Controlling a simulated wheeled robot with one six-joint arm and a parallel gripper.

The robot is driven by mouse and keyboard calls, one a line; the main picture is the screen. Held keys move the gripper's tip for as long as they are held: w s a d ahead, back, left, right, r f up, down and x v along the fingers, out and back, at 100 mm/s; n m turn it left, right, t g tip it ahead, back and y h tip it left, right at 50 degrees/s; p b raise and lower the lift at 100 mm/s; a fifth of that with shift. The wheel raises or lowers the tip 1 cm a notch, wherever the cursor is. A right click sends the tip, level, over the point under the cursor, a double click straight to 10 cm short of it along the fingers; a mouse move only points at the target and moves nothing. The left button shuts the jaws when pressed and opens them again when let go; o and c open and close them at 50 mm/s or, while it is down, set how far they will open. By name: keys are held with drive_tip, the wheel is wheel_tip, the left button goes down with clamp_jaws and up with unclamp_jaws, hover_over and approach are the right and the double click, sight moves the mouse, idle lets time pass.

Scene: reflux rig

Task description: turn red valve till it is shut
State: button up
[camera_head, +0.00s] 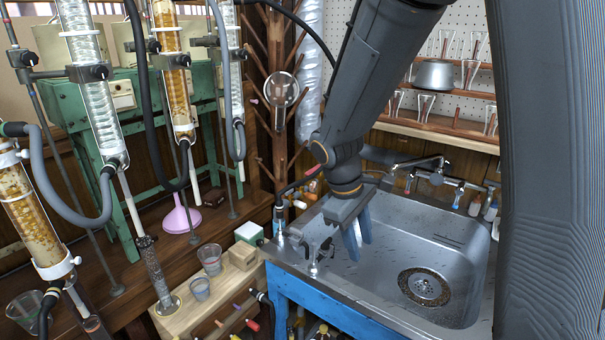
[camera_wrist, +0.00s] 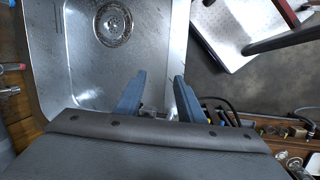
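My gripper (camera_head: 358,240) hangs over the left part of the steel sink, its blue fingers pointing down. The wrist view shows the fingers (camera_wrist: 160,78) apart with nothing held between them. A small red piece (camera_head: 313,172) shows beside my arm, behind the sink's left corner; I cannot tell whether it is the red valve. A red-handled fitting (camera_head: 252,325) also shows low at the front, left of the blue sink stand. Whether any valve is open or shut cannot be told.
The sink (camera_head: 465,285) has a round drain (camera_head: 424,287) and small taps (camera_head: 314,262) at its left rim. A long faucet (camera_head: 420,163) stands behind. Glass columns (camera_head: 85,70) with hoses stand at the left. Cups (camera_head: 210,260) sit on the wooden bench.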

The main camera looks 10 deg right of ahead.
drive_tip(key=w+a+f+n+t+h, duration=0.1)
drive_tip(key=w+a+n+t+h, duration=0.2)
drive_tip(key=w+n, duration=1.2)
drive_tip(key=n+t+h, duration=0.3)
drive_tip(key=n+t, duration=0.1)
drive_tip(key=t, duration=0.2)
approach(306, 173)
drive_tip(key=shift+s+f, duration=0.3)
drive_tip(key=shift+s, duration=0.2)
drive_tip(key=shift+w+t, duration=0.25)
drive_tip(key=shift+t, duration=0.05)
drive_tip(key=x, duration=0.7)
drive_tip(key=shift+w+d+p, duration=0.15)
drive_tip(key=shift+p, duration=0.15)
drive_tip(key=shift+c, duration=0.3)
clamp_jaws()
